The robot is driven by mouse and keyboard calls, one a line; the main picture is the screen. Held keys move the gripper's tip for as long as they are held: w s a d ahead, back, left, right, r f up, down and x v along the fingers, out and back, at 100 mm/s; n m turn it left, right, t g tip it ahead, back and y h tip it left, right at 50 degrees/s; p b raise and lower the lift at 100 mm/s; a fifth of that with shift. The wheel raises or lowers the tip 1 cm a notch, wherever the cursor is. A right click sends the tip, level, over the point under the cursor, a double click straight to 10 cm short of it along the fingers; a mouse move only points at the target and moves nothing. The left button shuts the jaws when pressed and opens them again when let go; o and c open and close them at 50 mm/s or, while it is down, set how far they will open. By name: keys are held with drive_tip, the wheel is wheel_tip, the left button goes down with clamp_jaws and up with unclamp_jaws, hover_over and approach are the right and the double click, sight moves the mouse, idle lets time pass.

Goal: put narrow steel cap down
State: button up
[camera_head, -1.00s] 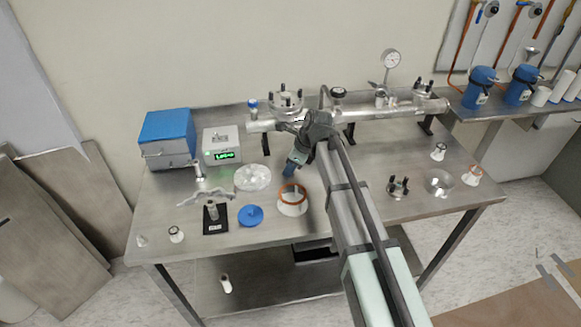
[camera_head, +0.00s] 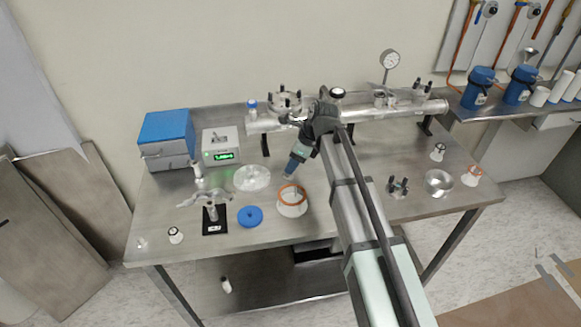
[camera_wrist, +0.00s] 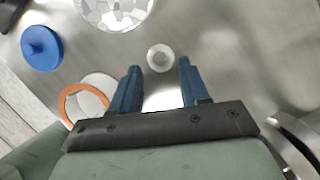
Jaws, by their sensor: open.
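The narrow steel cap, a small round pale metal piece (camera_wrist: 160,57), sits on the steel table just beyond the fingertips in the wrist view, in line with the gap between them. My gripper (camera_wrist: 159,68) has its two blue fingers spread apart, with nothing clamped between them. In the head view my gripper (camera_head: 289,174) points down over the middle of the table, and the cap is hard to make out at its tips. Whether a finger touches the cap cannot be told.
An orange-rimmed white ring (camera_head: 292,201) stands close to my gripper. A clear round disc (camera_head: 252,178) and a blue disc (camera_head: 250,216) lie to its left. A steel tube assembly (camera_head: 370,113) runs along the back. The table right of my arm has bare room.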

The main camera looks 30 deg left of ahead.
drive_tip(key=s+v, duration=0.1)
drive_tip(key=v, duration=0.7)
drive_tip(key=shift+w+d+r, duration=0.15)
drive_tip(key=shift+w+r, duration=0.15)
drive_tip(key=shift+w, duration=0.25)
